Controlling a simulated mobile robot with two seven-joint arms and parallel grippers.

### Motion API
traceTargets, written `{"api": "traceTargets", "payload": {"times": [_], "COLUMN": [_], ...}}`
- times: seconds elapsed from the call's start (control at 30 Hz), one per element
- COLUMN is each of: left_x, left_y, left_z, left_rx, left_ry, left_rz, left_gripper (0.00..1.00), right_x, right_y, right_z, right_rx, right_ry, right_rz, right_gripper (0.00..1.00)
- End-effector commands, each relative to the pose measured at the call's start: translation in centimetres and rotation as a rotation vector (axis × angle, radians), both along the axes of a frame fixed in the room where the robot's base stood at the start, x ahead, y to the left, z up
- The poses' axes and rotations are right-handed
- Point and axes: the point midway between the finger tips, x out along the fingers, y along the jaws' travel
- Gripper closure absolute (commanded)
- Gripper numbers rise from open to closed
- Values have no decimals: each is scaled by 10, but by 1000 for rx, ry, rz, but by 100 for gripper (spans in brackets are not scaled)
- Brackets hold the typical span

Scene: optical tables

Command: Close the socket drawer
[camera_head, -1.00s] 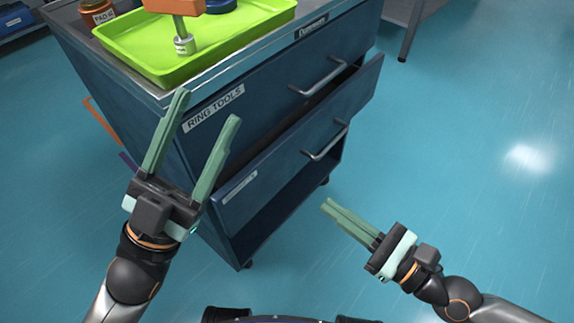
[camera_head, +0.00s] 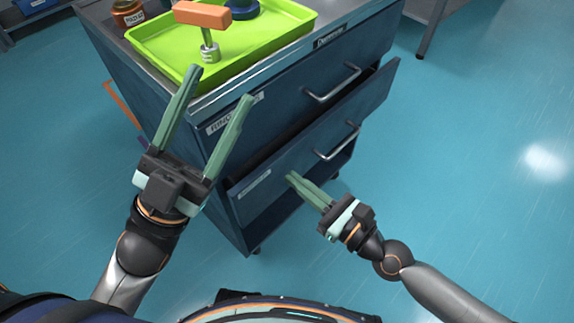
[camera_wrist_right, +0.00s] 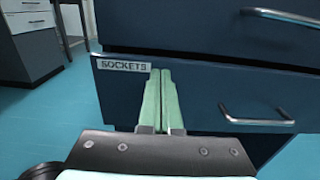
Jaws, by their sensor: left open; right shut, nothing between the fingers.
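The socket drawer (camera_head: 310,150) is the lower drawer of the dark blue cart and stands partly pulled out. In the right wrist view its front (camera_wrist_right: 200,98) bears a "SOCKETS" label and a metal bar handle (camera_wrist_right: 257,117). My right gripper (camera_head: 291,178) is shut and empty, its fingertips in front of the drawer face, just right of the label in the right wrist view (camera_wrist_right: 161,72). I cannot tell whether they touch it. My left gripper (camera_head: 220,85) is open and empty, in front of the cart's left corner, partly covering the upper drawer's label.
The upper drawer (camera_head: 300,95) is shut. On the cart top, a green tray (camera_head: 165,52) holds an orange-headed mallet (camera_head: 202,14) and a blue round object. The floor to the right is clear.

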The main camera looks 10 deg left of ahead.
Motion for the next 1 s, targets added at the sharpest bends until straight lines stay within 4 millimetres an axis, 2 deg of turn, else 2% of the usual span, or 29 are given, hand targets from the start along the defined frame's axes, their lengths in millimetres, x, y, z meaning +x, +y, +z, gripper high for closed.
{"api": "traceTargets", "payload": {"times": [0.1,0.23,0.77,1.0], "left_x": [0,0,-1,-1], "left_y": [0,0,1,0], "left_z": [5,6,6,7], "left_rx": [2,3,1,0], "left_ry": [-1,0,0,-2], "left_rz": [4,7,9,8], "left_gripper": [39,39,39,39], "right_x": [9,15,21,39], "right_y": [14,23,30,57], "right_z": [2,0,0,0], "right_rx": [2,1,1,2], "right_ry": [-1,1,-1,-2], "right_rz": [0,0,-1,-2], "right_gripper": [100,100,100,100]}}
